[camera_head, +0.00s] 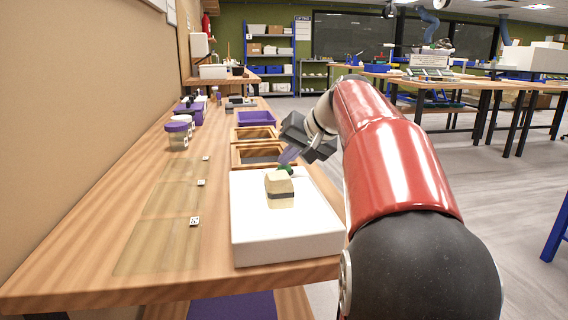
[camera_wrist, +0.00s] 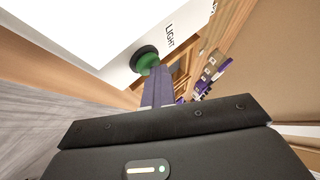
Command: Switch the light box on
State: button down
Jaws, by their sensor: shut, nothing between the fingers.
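The light box (camera_head: 258,245) is a white slab at the front right of the wooden bench. The button (camera_head: 286,169) also shows at the box's far edge in the head view. My gripper (camera_wrist: 155,76) is shut and empty, with its purple-grey fingertips at the button. They look touching or nearly so; I cannot tell if the button is pressed. My gripper (camera_head: 284,161) comes from the far right in the head view.
Wooden trays (camera_head: 256,147) and a purple bin (camera_head: 257,118) lie beyond. Lidded jars (camera_head: 177,136) stand left. Clear mats with small labelled tags (camera_head: 160,225) cover the left bench.

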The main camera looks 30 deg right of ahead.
aim_at(288, 167)
jog(key=shift+f, duration=0.8)
jog(key=shift+d+r, duration=0.1)
jog(key=shift+r, duration=0.1)
notch_tip(288, 167, up, 6)
jog(key=p, duration=0.4)
jog(key=shift+w+r+p, duration=0.1)
jog(key=shift+r+p, duration=0.15)
jog(key=shift+p, duration=0.05)
